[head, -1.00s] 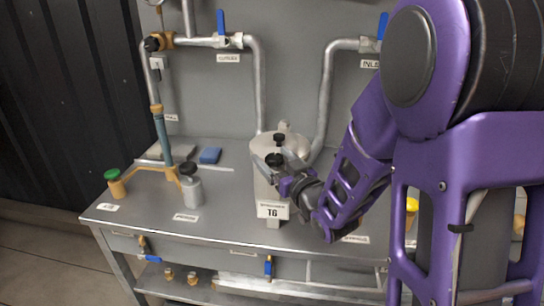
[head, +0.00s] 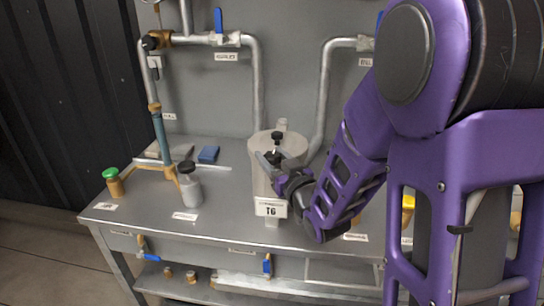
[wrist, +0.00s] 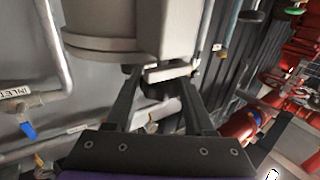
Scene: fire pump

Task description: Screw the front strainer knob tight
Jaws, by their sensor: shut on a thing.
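The strainer is a pale grey pot (head: 262,185) with a flat lid and a label reading T6 or similar, standing on the bench in the middle of the head view. The front strainer knob (head: 272,157) is black and sits at the lid's near edge. A second black knob (head: 277,137) stands further back on the lid. My gripper (head: 267,162) reaches in from the right and is shut on the front knob. In the wrist view, the dark knob (wrist: 158,88) shows between my gripper's two fingers (wrist: 163,76), under the grey pot body. The fingers partly hide the knob.
Left of the strainer stand a grey bottle with a black cap (head: 190,187) and a green-capped fitting (head: 113,183). A blue block (head: 208,154) lies behind. Pipes with blue valve handles (head: 219,20) rise at the back. Bare bench (head: 232,205) lies left of the pot.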

